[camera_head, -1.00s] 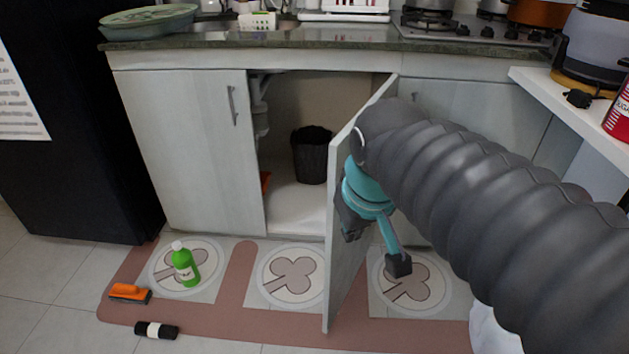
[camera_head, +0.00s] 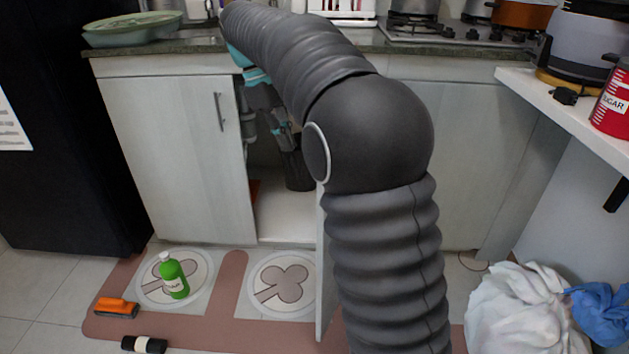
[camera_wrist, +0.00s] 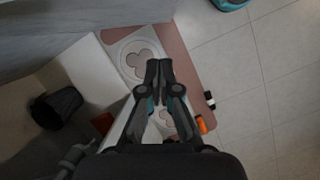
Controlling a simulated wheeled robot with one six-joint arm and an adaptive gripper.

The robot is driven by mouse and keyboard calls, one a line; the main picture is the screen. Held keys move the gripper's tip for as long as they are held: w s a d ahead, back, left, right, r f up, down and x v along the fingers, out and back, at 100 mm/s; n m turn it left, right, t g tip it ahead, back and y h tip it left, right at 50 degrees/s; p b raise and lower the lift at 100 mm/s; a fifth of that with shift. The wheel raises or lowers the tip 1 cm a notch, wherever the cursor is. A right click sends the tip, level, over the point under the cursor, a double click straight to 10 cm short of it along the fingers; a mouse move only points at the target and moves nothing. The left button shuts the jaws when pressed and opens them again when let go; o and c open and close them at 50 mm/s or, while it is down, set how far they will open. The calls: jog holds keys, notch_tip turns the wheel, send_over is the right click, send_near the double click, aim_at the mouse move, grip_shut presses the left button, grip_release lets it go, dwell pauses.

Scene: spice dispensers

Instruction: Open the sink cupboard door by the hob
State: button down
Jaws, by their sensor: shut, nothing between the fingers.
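The cupboard door by the hob (camera_head: 321,275) stands swung out from the sink cupboard. In the head view only a strip of its edge shows to the left of my arm, which hides the rest and its handle. A large grey panel (camera_wrist: 85,28), which looks like this door's inner face, fills the top left of the wrist view. My gripper (camera_head: 285,135) is in front of the cupboard opening, left of the door. In the wrist view its fingers (camera_wrist: 159,66) are together and empty. I see no contact with the door.
The left cupboard door (camera_head: 180,150) is shut. A dark bin (camera_head: 298,170) stands inside on the white cupboard floor (camera_head: 285,215). A green bottle (camera_head: 174,280), an orange brush (camera_head: 116,308) and a black roll (camera_head: 144,344) are on the floor. White bags (camera_head: 515,310) lie at right.

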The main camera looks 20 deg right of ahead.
jog(key=s+d+f+b, duration=0.3)
jog(key=d+f, duration=0.2)
jog(key=f, duration=0.4)
jog(key=shift+s+d+n+g, duration=0.2)
jog(key=shift+s+n+g, duration=0.1)
jog(key=shift+g, duration=0.1)
jog(key=shift+f, duration=0.1)
